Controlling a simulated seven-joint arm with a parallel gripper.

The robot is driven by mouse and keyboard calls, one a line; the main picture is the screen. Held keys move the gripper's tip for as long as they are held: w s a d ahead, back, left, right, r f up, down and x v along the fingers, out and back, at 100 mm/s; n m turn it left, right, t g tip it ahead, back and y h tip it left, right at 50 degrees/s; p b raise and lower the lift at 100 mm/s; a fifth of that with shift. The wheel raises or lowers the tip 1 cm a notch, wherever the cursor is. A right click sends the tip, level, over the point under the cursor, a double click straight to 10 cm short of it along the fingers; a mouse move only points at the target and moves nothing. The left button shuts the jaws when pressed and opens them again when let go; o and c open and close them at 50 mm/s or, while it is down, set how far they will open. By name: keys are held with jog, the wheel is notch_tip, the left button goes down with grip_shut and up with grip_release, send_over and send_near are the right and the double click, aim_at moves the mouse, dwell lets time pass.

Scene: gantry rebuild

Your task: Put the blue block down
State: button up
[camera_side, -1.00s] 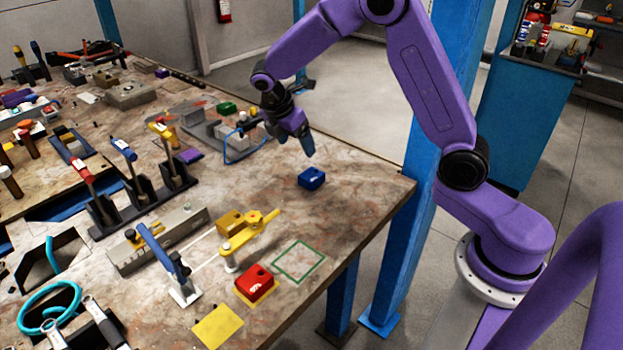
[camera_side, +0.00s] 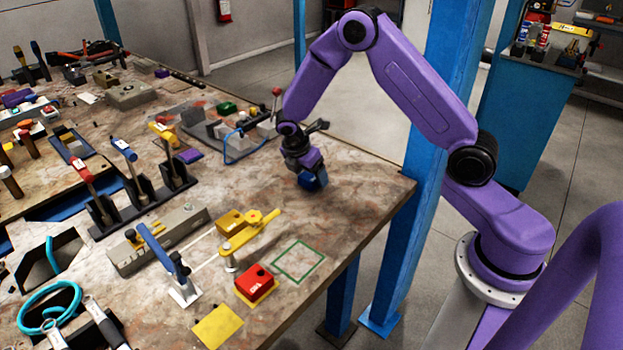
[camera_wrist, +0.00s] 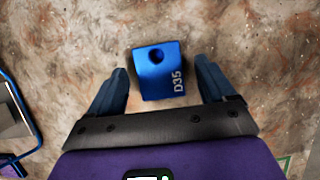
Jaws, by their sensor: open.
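The blue block (camera_side: 315,182) sits on the table under my gripper in the side view, partly hidden by it. In the wrist view the blue block (camera_wrist: 158,74) lies between and slightly beyond the two fingers, with a dark hole in it and the marking D35. My gripper (camera_wrist: 160,85) is open, with a visible gap between each finger and the block. In the side view my gripper (camera_side: 310,178) points down at the block; its fingers are hard to make out there.
A green outlined square (camera_side: 298,262), a red block (camera_side: 256,284) on a yellow square and an empty yellow square (camera_side: 218,327) lie nearer the front. A yellow clamp (camera_side: 246,232) and a blue wire frame (camera_side: 240,147) stand to the left. The table right of the block is bare.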

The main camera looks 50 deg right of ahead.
aim_at(310, 176)
jog(key=shift+d+f, duration=0.1)
jog(key=shift+f, duration=0.15)
jog(key=c, duration=1.5)
jog(key=shift+r, duration=0.6)
notch_tip(310, 176, up, 2)
jog(key=shift+r, duration=0.15)
jog(key=s+a+r, duration=0.2)
jog(key=s+r, duration=0.7)
jog(key=s, duration=0.5)
jog(key=w+a+f+m+g+y, duration=0.1)
jog(key=m, duration=0.5)
jog(key=a+f+m+g+y, duration=0.1)
jog(key=f+m+g+y, duration=0.1)
jog(key=m, duration=0.4)
jog(key=w+a+f+m+g+y, duration=0.1)
jog(key=a+f+m, duration=0.1)
jog(key=m, duration=0.4)
jog(key=shift+w+f, duration=0.1)
jog(key=shift+w, duration=0.2)
